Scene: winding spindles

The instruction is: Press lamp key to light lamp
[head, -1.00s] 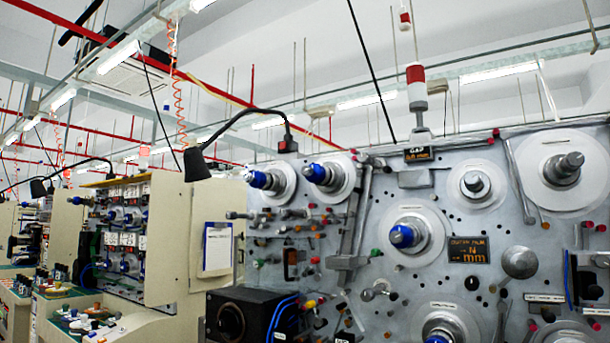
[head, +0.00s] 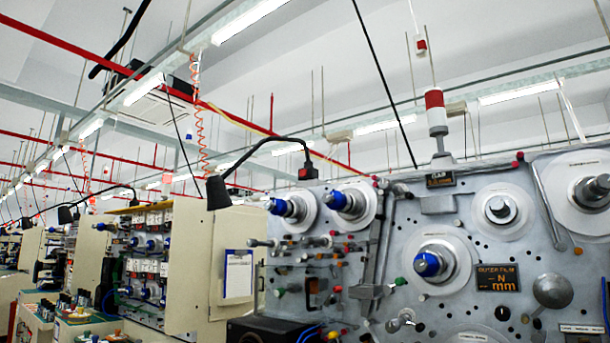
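A black gooseneck lamp (head: 218,191) hangs on a curved arm fixed by a red-and-black base (head: 308,173) at the top left of the grey winding machine panel (head: 405,215). A second black lamp (head: 66,214) stands over the machine farther left. Neither lamp shows a visible glow. A red-and-white signal light (head: 436,112) stands on top of the panel. I cannot tell which of the panel's small coloured knobs and buttons is the lamp key. Neither of my grippers is in view.
The panel carries several spindles, among them one with a blue hub (head: 428,264), and a dark display (head: 497,278). A beige cabinet (head: 199,265) with a clipboard (head: 238,274) stands left of it. Another machine (head: 150,255) lies farther left. Ceiling lights and pipes run overhead.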

